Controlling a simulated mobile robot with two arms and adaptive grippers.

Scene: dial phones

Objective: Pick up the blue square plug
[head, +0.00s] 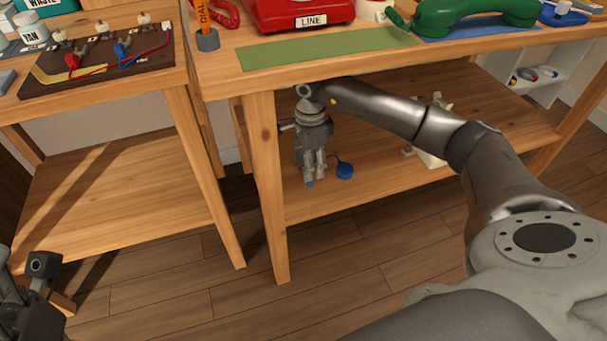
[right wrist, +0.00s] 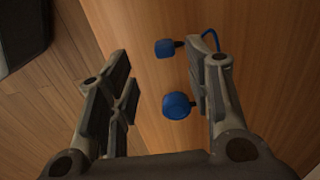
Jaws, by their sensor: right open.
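The blue square plug (right wrist: 165,48) lies on the wooden lower shelf (right wrist: 150,15) in the right wrist view, just past the gap between my fingertips. A round blue piece (right wrist: 177,106) shows closer in, between the fingers and nearer the right one. My right gripper (right wrist: 166,70) is open with nothing held. In the head view my right gripper (head: 312,172) points down under the table, above the shelf. A blue piece (head: 345,171) shows beside it and a bit of blue (head: 309,184) at its fingertips. My left gripper (head: 28,285) is partly in view at the lower left.
The table leg (head: 265,190) stands just left of my right gripper. The tabletop edge is above my right arm. A pale object (head: 432,158) sits behind the arm on the shelf. The lower shelf of the left table (head: 120,200) is clear.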

